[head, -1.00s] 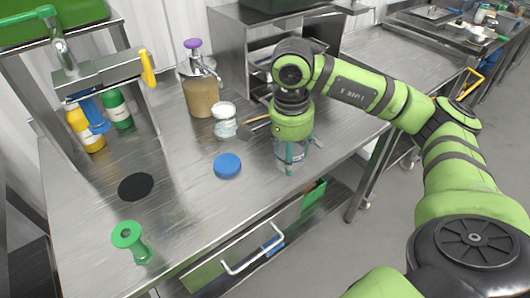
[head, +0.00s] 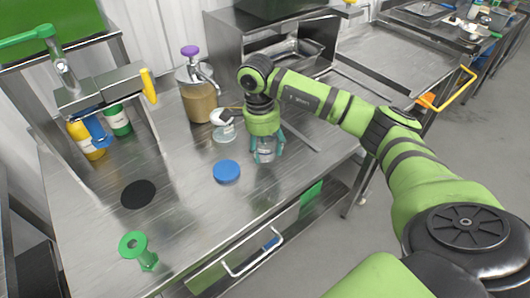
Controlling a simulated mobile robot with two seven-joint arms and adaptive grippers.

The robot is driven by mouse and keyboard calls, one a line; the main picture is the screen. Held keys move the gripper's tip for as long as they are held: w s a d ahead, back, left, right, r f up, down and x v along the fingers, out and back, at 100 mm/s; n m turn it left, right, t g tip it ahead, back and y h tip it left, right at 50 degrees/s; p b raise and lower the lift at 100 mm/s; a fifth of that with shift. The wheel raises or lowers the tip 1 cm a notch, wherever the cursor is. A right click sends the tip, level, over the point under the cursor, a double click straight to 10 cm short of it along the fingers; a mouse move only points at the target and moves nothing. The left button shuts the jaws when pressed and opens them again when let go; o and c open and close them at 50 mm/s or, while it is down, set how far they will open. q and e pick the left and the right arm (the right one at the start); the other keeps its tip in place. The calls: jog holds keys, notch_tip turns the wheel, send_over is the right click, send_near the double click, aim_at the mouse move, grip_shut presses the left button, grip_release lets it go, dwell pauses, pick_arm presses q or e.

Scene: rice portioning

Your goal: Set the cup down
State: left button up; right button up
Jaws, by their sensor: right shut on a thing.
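My right gripper (head: 266,156) points down over the steel table, its teal fingers shut around a small clear cup (head: 266,150). The fingers partly hide the cup, which is upright and at or very close to the table top; I cannot tell whether it touches. It is just right of a flat blue disc (head: 227,171) and in front of a clear jar with whitish contents (head: 224,133). My left gripper is not in view.
A pump dispenser with a purple top (head: 199,90) stands behind the jar. The steel table (head: 190,215) is clear in the middle front.

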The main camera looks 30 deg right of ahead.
aim_at(265, 166)
notch_tip(265, 166, down, 4)
jog(key=shift+a+r+p, duration=0.1)
jog(key=shift+r+p, duration=0.15)
jog(key=shift+p, duration=0.6)
jog(key=shift+w+f, duration=0.1)
jog(key=shift+f, duration=0.2)
jog(key=shift+f, duration=0.25)
jog(key=o, duration=1.1)
jog(key=shift+r, duration=0.1)
